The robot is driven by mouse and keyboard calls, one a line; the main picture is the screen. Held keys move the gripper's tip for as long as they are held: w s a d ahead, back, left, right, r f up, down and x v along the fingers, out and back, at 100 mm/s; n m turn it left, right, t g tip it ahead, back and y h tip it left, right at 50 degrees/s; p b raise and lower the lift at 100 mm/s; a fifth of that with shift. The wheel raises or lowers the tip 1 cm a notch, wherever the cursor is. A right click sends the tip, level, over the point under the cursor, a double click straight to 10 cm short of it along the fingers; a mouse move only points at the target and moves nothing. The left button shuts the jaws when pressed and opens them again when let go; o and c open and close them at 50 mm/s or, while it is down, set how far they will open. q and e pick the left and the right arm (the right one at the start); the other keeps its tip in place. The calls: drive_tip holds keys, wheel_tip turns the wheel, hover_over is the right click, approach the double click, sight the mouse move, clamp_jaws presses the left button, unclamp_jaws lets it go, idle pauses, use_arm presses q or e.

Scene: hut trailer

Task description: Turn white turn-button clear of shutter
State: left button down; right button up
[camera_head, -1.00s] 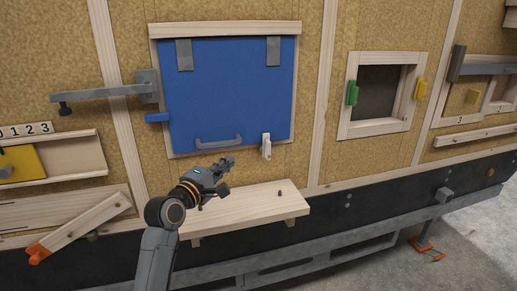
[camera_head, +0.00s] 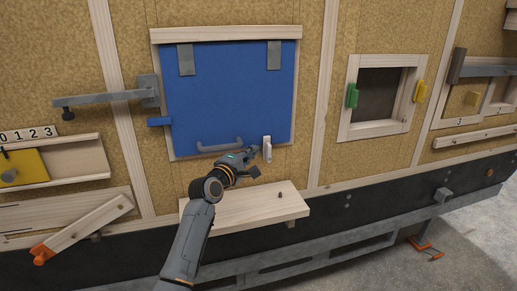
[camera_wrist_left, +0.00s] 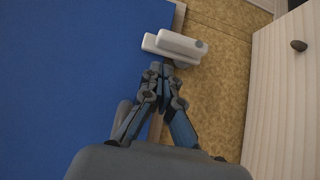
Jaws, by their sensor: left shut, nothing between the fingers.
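The blue shutter (camera_head: 230,92) hangs closed in its wooden frame, with a grey handle (camera_head: 220,146) near its bottom edge. The white turn-button (camera_head: 267,148) stands upright at the shutter's lower right corner. In the left wrist view the turn-button (camera_wrist_left: 176,47) lies across the shutter's edge, partly over the blue panel (camera_wrist_left: 70,70). My left gripper (camera_head: 254,151) is shut and empty, just left of the turn-button. In the left wrist view its fingertips (camera_wrist_left: 160,68) are right beside the button; I cannot tell whether they touch it. My right gripper is not in view.
A wooden shelf (camera_head: 245,207) with a small dark peg sticks out below the shutter. A framed opening with green (camera_head: 352,95) and yellow (camera_head: 420,91) turn-buttons is to the right.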

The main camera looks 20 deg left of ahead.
sight(268, 150)
use_arm(q)
drive_tip(key=shift+w+d+r, duration=0.1)
drive_tip(key=shift+w+d, duration=0.55)
drive_tip(key=shift+d, duration=0.35)
